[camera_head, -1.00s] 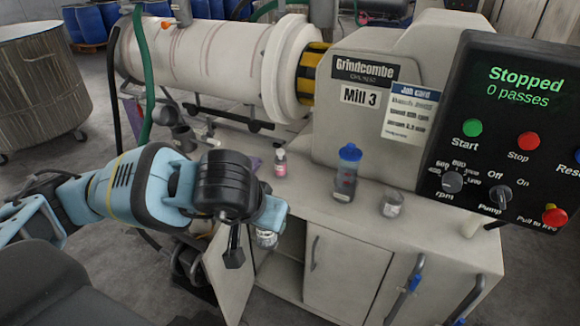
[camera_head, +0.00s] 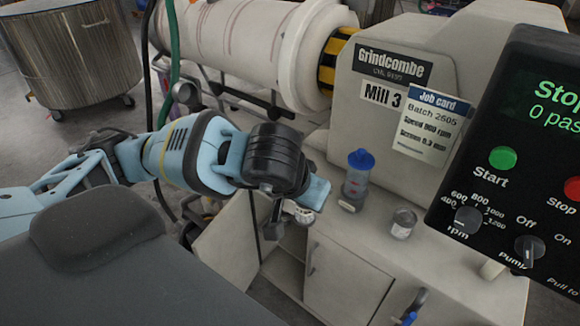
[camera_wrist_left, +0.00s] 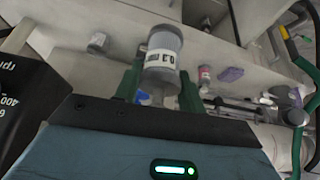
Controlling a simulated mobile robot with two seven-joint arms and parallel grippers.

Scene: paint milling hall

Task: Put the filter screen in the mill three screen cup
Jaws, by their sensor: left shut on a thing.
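The filter screen (camera_wrist_left: 164,45) is a grey cylinder with a white label that seems to read 0.3 mm. My left gripper (camera_wrist_left: 157,88) is shut on it, with a green finger on either side in the left wrist view. In the head view, part of the screen (camera_head: 298,212) shows below my left wrist, in front of the mill cabinet; the fingers are mostly hidden there. A grey cup-like part (camera_head: 186,94) below the Mill 3 barrel may be the screen cup; I cannot tell for sure. It is left of and beyond my gripper. My right gripper is not in view.
A blue-capped bottle (camera_head: 357,178) and a small clear jar (camera_head: 403,223) stand on the cabinet top. An open cabinet door (camera_head: 235,245) is below my left wrist. The control panel (camera_head: 520,160) is at right. A green hose (camera_head: 173,45) hangs at left.

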